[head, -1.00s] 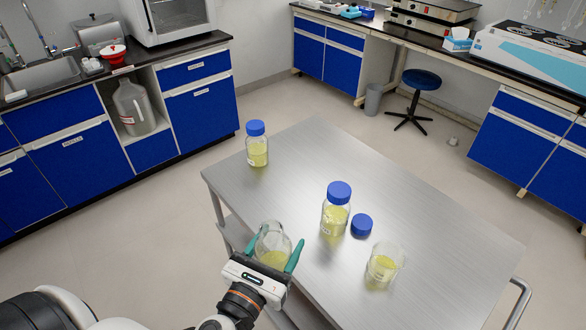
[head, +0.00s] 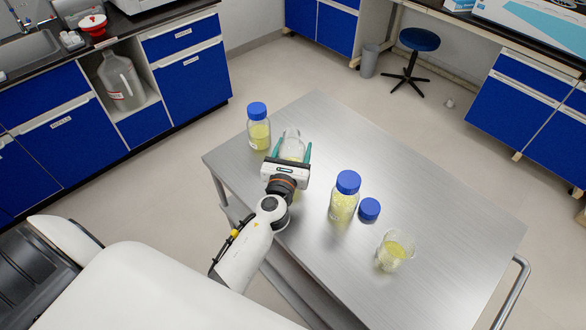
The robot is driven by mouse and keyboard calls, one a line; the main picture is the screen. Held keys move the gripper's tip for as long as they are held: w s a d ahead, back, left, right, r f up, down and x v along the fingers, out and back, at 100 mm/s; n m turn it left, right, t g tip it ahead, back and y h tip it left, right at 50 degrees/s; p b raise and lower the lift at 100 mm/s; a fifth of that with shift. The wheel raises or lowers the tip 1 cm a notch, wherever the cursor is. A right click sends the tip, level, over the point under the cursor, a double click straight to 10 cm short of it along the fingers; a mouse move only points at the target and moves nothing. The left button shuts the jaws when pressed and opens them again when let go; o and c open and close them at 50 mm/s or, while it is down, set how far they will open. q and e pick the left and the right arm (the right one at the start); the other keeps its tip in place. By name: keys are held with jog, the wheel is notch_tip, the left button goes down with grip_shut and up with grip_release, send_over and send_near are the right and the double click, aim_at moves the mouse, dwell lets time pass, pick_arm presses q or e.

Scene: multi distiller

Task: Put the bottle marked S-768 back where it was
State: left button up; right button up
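My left gripper (head: 292,148) is over the table's far left part, its teal fingers on either side of an uncapped clear glass bottle (head: 292,140). It appears shut on this bottle. The bottle's lower part is hidden behind the gripper, so I cannot tell whether it touches the table. A blue-capped bottle with yellow contents (head: 259,135) stands just left of it. Another blue-capped bottle (head: 344,200) stands mid-table, with a loose blue cap (head: 369,209) beside it. No label reads clearly, so I cannot tell which is S-768. My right gripper is not in view.
A glass beaker with yellow contents (head: 395,251) stands on the near right of the steel table (head: 450,220). The table's far middle and right are clear. Blue cabinets (head: 195,80) and a stool (head: 418,40) stand beyond, away from the table.

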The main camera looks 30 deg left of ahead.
pick_arm(q)
jog(key=shift+f, duration=0.5)
notch_tip(320, 180, down, 3)
jog(key=b, duration=0.2)
jog(key=shift+f+b, duration=0.1)
jog(key=shift+b, duration=0.3)
jog(key=shift+f, duration=0.1)
jog(key=shift+f, duration=0.15)
jog(key=o, duration=1.2)
jog(key=shift+o, duration=0.2)
